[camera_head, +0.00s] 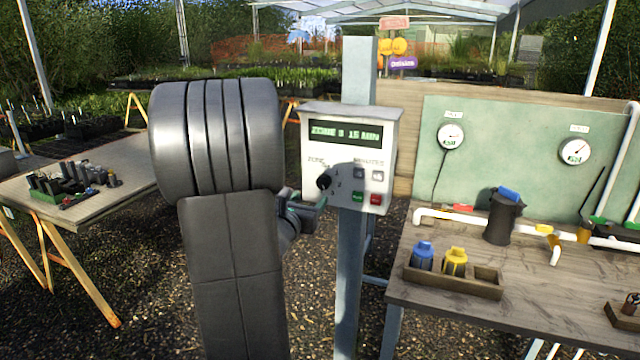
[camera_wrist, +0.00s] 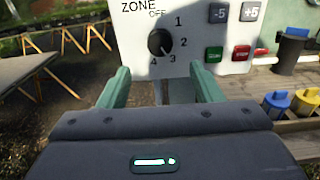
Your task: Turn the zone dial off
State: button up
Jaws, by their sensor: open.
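The zone dial (camera_wrist: 160,42) is a round black knob on the white control box (camera_head: 347,137), with OFF and 1 to 4 printed around it. A pale mark on its lower right side points toward 3. It also shows in the head view as a dark knob (camera_head: 324,181). The box's display (camera_head: 345,132) appears to read zone 3, 15 min. My gripper (camera_wrist: 161,78) is open and empty, its green fingers apart just below and either side of the dial, apart from it. In the head view my arm hides part of the gripper (camera_head: 308,203).
Buttons -5 (camera_wrist: 220,11) and +5 (camera_wrist: 250,11), green (camera_wrist: 214,55) and red (camera_wrist: 261,54), sit right of the dial. A grey post (camera_head: 348,270) carries the box. A workbench (camera_head: 420,265) with a tray stands right; another table (camera_head: 110,195) stands left.

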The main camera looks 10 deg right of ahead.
aim_at(322, 185)
jog(key=p+x, duration=0.2)
jog(key=x, duration=0.7)
jog(key=shift+p, duration=0.3)
jog(key=c, duration=1)
